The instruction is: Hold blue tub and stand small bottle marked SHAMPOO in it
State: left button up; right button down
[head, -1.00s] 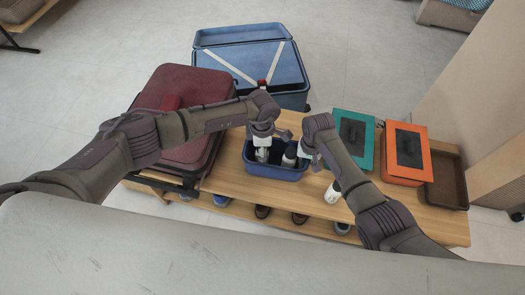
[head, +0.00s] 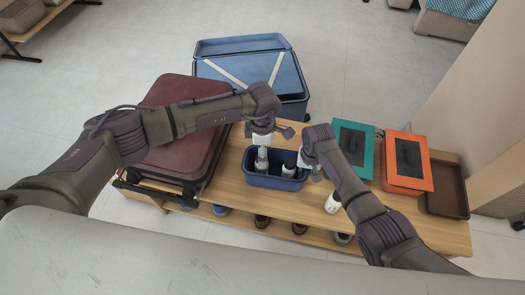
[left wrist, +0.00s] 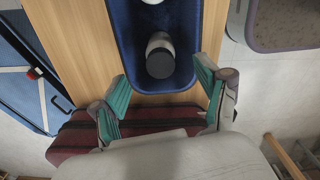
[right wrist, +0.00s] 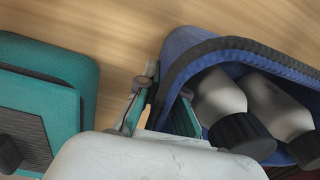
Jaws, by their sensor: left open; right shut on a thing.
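The blue tub (head: 272,183) stands on the wooden bench. My right gripper (head: 306,168) is shut on its right-hand rim; the tub's wall also shows between the fingers in the right wrist view (right wrist: 185,60). Two pale bottles are inside the tub, one (head: 261,160) below my left gripper and one (head: 289,169) near the right wall. In the right wrist view they show dark caps (right wrist: 240,135). My left gripper (head: 262,145) is open above the tub; its fingers are spread and empty in the left wrist view (left wrist: 162,98). I cannot read any label, so which bottle is marked SHAMPOO is unclear.
Another white bottle (head: 332,202) stands on the bench (head: 400,220) right of the tub. Teal (head: 353,150) and orange (head: 408,163) boxes and a brown tray (head: 447,188) lie farther right. A maroon suitcase (head: 175,145) is left, an open blue case (head: 255,75) behind. Shoes sit below.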

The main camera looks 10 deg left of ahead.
dwell(0.4)
jog(key=c, duration=1.2)
grip_release()
jog(key=shift+r, duration=0.15)
